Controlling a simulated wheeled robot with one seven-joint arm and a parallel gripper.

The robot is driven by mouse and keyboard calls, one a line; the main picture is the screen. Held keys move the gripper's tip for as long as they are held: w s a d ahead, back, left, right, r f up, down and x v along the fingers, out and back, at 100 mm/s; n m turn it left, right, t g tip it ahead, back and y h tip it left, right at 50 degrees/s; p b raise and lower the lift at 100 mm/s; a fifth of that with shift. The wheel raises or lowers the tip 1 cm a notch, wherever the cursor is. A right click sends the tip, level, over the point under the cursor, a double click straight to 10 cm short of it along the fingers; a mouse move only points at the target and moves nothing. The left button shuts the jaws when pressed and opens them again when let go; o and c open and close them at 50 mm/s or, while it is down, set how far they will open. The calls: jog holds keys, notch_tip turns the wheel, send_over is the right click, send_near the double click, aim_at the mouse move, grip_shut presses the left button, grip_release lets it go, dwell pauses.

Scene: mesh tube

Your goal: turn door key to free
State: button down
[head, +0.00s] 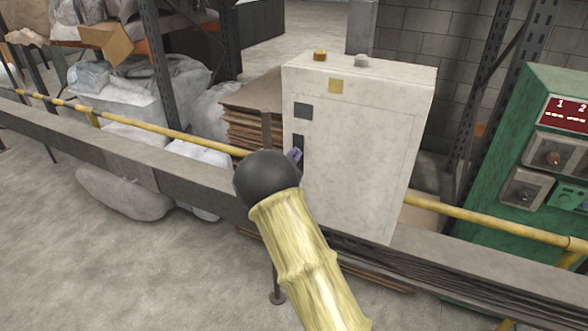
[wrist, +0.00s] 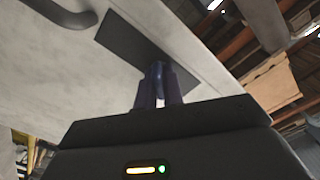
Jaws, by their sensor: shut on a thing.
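In the head view my dark wrist and yellow-sleeved arm hide most of the gripper, with only a purple bit showing beside the plate.
A green control panel (head: 550,170) stands at the right. Stacked brown sheets (head: 250,115) lie left of the cabinet. A dark curved handle (wrist: 62,12) is near the plate.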

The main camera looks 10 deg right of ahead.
jog(key=m+b, duration=0.3)
jog(key=b, duration=0.2)
jog(key=f+m+b, duration=0.1)
jog(key=m+b, duration=0.2)
jog(key=b, duration=0.2)
jog(key=shift+d, duration=0.1)
jog(key=m+b, duration=0.2)
jog(key=b, duration=0.1)
jog(key=shift+r+m+b, duration=0.1)
jog(key=shift+m+b, duration=0.2)
jog(key=shift+m, duration=0.1)
jog(key=shift+r+m+b, duration=0.15)
jog(key=shift+m+b, duration=0.75)
jog(key=shift+b, duration=0.2)
jog(key=shift+r, duration=0.1)
jog(key=c, duration=1.5)
grip_release()
